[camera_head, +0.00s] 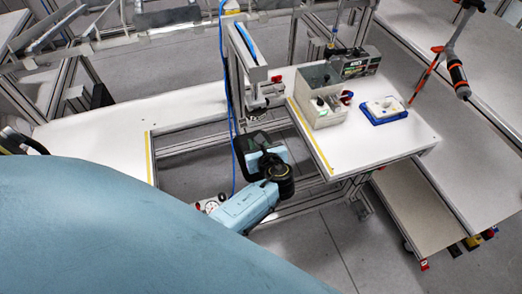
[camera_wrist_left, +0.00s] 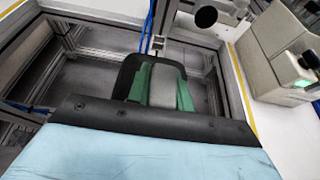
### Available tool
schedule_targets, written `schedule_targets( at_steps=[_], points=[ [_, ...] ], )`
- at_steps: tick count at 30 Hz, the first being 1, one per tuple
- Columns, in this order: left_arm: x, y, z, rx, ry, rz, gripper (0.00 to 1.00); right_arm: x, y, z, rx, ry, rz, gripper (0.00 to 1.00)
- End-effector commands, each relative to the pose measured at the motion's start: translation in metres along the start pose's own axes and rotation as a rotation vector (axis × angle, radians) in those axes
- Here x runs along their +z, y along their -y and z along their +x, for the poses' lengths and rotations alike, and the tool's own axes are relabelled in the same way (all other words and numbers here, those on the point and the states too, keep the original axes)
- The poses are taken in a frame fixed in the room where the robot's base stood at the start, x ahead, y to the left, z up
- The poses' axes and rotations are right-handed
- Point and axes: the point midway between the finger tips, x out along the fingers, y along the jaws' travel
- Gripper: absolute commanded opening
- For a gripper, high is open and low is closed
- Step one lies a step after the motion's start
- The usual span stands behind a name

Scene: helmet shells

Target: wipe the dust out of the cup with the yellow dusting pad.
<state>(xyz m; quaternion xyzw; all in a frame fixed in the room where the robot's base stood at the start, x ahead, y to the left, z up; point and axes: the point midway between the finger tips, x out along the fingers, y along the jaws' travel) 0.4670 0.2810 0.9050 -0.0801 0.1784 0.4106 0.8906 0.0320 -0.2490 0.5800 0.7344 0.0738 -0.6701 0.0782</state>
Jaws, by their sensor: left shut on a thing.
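My left gripper (camera_wrist_left: 161,88) shows in the left wrist view as two green fingers on a black mount. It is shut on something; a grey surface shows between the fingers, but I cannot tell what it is. In the head view my left arm's light blue wrist ends in black parts (camera_head: 255,145) over the gap between the white tabletops. I cannot make out the yellow dusting pad or the cup in either view. My right gripper is not in view.
A grey box (camera_head: 322,97) with a small green light and a blue tray (camera_head: 383,110) with a white piece stand on the right white table (camera_head: 375,150). A metal post (camera_head: 236,80) with a blue cable rises behind my gripper. The left tabletop (camera_head: 95,135) looks clear.

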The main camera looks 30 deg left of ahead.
Motion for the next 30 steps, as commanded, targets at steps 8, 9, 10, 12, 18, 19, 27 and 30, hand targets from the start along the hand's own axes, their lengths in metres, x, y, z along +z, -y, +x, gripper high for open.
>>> schedule_targets(
  at_steps=[8,9,10,12,18,19,27,30],
  points=[
    [0.011,0.000,0.026,0.000,0.001,0.001,0.00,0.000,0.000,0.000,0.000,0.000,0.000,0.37],
    [0.012,0.000,0.030,0.000,0.001,-0.001,0.00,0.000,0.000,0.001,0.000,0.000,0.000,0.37],
    [0.005,0.000,0.031,-0.001,-0.001,0.001,0.00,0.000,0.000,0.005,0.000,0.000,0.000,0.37],
    [-0.003,0.000,0.033,-0.001,-0.001,0.002,0.00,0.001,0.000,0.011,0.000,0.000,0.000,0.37],
    [-0.017,0.000,0.039,0.000,0.000,0.001,0.00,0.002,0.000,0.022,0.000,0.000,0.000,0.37],
    [-0.018,0.000,0.040,0.000,0.000,0.001,0.00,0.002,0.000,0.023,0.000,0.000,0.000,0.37],
    [-0.024,0.000,0.042,-0.001,0.000,0.000,0.00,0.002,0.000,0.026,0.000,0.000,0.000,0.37],
    [-0.024,0.000,0.042,-0.001,0.000,0.000,0.00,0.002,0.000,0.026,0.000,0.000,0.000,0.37]
  ],
)
